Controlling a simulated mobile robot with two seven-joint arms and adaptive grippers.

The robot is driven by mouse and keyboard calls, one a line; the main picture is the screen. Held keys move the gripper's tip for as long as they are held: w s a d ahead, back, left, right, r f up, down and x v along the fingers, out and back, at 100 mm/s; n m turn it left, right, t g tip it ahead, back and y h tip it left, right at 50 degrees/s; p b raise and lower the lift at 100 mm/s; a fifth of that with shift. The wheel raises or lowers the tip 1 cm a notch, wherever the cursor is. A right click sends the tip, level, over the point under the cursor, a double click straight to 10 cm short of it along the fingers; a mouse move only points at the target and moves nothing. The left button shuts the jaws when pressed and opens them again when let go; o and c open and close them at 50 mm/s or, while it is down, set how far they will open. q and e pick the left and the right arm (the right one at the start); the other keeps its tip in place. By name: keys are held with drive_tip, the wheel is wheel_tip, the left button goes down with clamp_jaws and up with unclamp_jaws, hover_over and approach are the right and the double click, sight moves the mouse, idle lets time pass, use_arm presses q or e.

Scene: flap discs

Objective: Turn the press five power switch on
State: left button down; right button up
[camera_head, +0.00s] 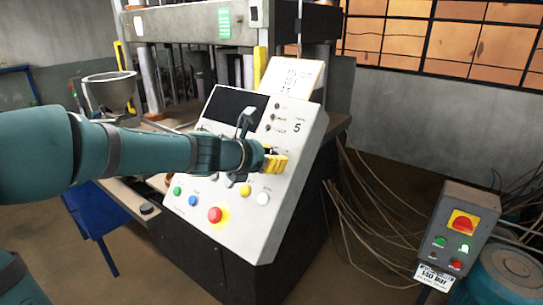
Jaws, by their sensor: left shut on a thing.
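The white sloped control panel (255,235) of the press carries a number 5 near its upper right. On its right part is a yellow switch piece (277,165), which I take to be the power switch. My left arm reaches in from the left across the panel. My left gripper (265,155) is at this switch and shut on it. The wrist and fingers hide much of the switch, so I cannot tell which way it is turned. My right gripper is not in view.
Below my gripper the panel has green (177,190), blue (193,201), yellow (245,190) and white (263,198) buttons and a red button (215,214) on yellow. A grey box (452,242) with a red-and-yellow switch stands at right. Cables (375,205) hang between.

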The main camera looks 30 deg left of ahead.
use_arm(q)
drive_tip(key=m, duration=0.3)
drive_tip(key=m+g+h+p, duration=0.1)
drive_tip(key=m, duration=0.2)
drive_tip(key=shift+r+g, duration=0.1)
drive_tip(key=shift+g, duration=0.2)
drive_tip(key=shift+m+g+h+p, duration=0.5)
drive_tip(key=shift+m+g+p, duration=0.15)
drive_tip(key=shift+m, duration=1.75)
drive_tip(key=c, duration=0.6)
unclamp_jaws()
drive_tip(key=shift+w+d, duration=0.1)
drive_tip(key=v, duration=1.2)
